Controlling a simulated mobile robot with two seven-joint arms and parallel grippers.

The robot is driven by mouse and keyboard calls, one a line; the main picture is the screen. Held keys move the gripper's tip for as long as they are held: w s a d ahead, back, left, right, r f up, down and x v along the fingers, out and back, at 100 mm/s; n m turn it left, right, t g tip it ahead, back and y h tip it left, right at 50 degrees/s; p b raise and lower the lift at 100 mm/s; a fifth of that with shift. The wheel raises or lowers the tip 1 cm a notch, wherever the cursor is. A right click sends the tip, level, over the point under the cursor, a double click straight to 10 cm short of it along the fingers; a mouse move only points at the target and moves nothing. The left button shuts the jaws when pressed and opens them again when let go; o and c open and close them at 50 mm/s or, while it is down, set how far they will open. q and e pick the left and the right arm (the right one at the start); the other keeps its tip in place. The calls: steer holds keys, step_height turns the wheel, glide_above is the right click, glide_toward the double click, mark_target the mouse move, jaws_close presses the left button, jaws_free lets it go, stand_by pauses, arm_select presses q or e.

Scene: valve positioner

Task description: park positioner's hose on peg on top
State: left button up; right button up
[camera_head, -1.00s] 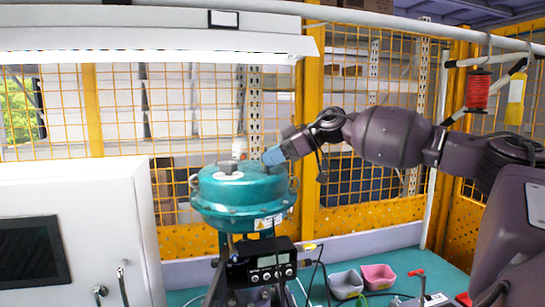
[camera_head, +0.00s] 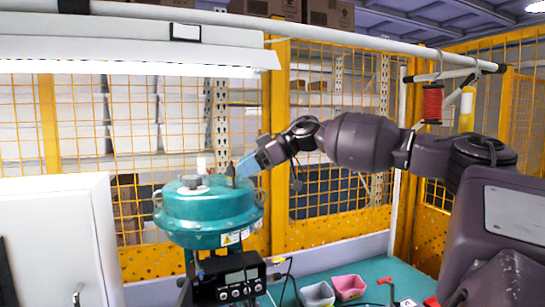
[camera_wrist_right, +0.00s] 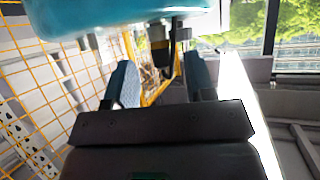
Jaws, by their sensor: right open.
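The teal round valve housing (camera_head: 208,212) stands left of centre in the head view, with the black positioner (camera_head: 232,277) below it. A dark upright fitting (camera_head: 230,174) stands on the housing's top, near its right side. I cannot tell the peg and the hose end apart there. My right gripper (camera_head: 243,167), with blue fingers, is just right of this fitting. In the wrist view its fingers (camera_wrist_right: 163,84) are apart and empty. A dark fitting with a thin black hose loop (camera_wrist_right: 162,55) shows beyond them, beside the housing (camera_wrist_right: 125,18). My left gripper is out of view.
A white cabinet (camera_head: 55,240) stands at the left. A yellow mesh fence (camera_head: 330,190) stands behind. A red spool (camera_head: 432,104) hangs at the upper right.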

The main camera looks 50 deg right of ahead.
steer(key=b+v, duration=0.3)
steer(key=v, duration=0.5)
steer(key=shift+d+r, duration=0.1)
stand_by(0.3)
steer(key=shift+s, duration=0.1)
